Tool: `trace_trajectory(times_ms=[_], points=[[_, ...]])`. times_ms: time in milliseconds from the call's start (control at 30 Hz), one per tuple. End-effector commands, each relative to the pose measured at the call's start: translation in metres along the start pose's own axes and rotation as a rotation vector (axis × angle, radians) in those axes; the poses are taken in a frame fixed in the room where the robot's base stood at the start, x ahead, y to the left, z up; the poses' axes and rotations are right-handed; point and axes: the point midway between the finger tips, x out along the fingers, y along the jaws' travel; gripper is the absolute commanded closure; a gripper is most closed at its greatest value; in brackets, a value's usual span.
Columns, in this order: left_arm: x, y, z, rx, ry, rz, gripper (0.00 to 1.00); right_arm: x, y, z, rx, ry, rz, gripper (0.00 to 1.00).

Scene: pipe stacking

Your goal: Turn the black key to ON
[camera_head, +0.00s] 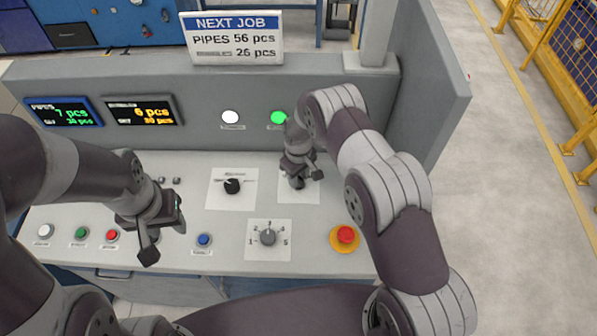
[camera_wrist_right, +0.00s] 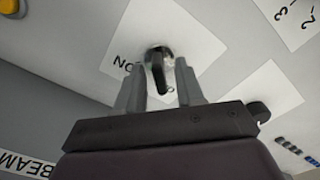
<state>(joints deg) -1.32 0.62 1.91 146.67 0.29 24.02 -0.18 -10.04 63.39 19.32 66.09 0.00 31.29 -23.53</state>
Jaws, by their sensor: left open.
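The black key (camera_wrist_right: 157,75) sits in a round metal lock on a white plate (camera_wrist_right: 120,40) in the right wrist view. The letters ON are printed on that plate, to the left of the key. My right gripper (camera_wrist_right: 160,66) is open, with one finger on each side of the key and visible gaps between. In the head view my right gripper (camera_head: 303,174) is over the same white plate (camera_head: 312,195) and hides the key. My left gripper (camera_head: 165,228) is open and empty above the left part of the panel.
A black selector knob (camera_head: 232,186) and a numbered dial (camera_head: 268,237) are beside the key plate. A red emergency button (camera_head: 345,235) is at the right. A blue button (camera_head: 204,240) is at the front. A white lamp (camera_head: 230,117) and a lit green lamp (camera_head: 278,118) are on the back wall.

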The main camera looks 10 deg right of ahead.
Motion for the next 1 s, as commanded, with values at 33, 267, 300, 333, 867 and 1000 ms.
trace_trajectory(times_ms=[33,267,300,333,867,1000], points=[[-0.001,0.0,0.0,0.0,0.0,0.0,0.57,0.001,0.0,0.0,0.0,0.001,0.0,0.63],[0.0,0.0,0.0,0.0,0.0,0.0,0.57,0.002,0.0,-0.001,0.0,0.002,0.001,0.66],[0.0,0.0,0.0,0.0,0.0,0.0,0.57,0.002,0.0,-0.001,0.0,0.002,0.001,0.79],[0.0,0.0,0.0,0.0,0.0,0.0,0.57,0.002,0.0,-0.001,0.0,0.002,0.001,0.89],[0.013,0.0,0.002,0.0,0.0,0.0,0.57,0.004,0.001,-0.001,0.086,0.004,0.002,1.0],[0.026,0.0,0.003,0.0,0.0,0.0,0.57,0.005,0.001,-0.002,0.184,0.006,0.002,1.0]])
